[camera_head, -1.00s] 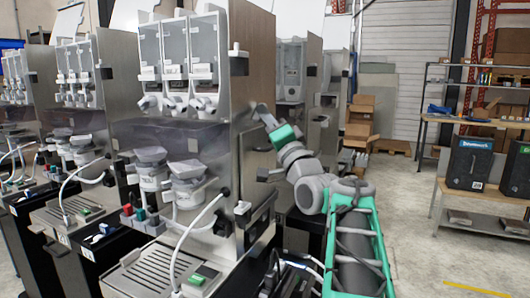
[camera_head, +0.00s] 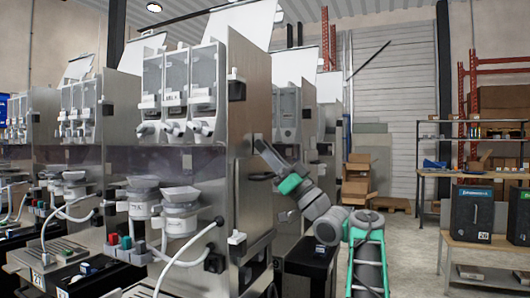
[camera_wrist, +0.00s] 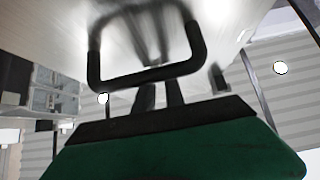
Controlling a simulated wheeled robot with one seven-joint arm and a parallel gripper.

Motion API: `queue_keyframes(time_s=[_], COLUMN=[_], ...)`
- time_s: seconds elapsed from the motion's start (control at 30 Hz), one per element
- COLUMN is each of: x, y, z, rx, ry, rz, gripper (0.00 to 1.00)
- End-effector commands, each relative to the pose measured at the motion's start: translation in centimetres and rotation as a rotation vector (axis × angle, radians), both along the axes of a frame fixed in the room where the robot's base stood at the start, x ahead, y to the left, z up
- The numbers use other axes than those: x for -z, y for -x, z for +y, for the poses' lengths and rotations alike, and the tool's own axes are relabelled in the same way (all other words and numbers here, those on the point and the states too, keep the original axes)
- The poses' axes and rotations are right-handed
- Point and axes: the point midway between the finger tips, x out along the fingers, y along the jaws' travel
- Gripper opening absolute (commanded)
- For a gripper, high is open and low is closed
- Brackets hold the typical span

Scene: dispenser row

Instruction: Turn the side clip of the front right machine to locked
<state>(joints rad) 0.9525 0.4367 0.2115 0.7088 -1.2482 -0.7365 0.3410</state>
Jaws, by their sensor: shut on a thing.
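The front right machine (camera_head: 192,120) is a tall metal dispenser with clear hoppers and white funnels. Its bare metal side panel (camera_head: 256,95) faces my arm. My gripper (camera_head: 259,143) is up against this panel at mid height. In the wrist view, the side clip (camera_wrist: 145,76), a black U-shaped loop, stands out from the panel. The dark fingers of my gripper (camera_wrist: 160,95) are shut on its crossbar, above the green gripper body. The head view shows the clip too small to read its position, and no lock marking is legible.
A black handle-like part (camera_head: 262,177) sits on the panel just below my gripper. More machines stand left and behind. The floor between is open.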

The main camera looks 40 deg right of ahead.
Motion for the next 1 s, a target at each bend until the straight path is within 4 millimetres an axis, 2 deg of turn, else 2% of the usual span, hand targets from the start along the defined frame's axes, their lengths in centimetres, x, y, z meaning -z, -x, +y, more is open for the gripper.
queue_keyframes(time_s=[0.63, 0.67, 0.9, 1.0], x=[-0.15, -0.15, -0.11, -0.1], y=[-0.07, -0.06, -0.07, -0.07], z=[-0.14, -0.13, -0.13, -0.13], rx=[0.004, 0.004, 0.002, 0.001], ry=[0.046, 0.046, 0.045, 0.045], rz=[-0.028, -0.028, -0.028, -0.027], gripper=[0.0, 0.17, 0.36, 0.36])
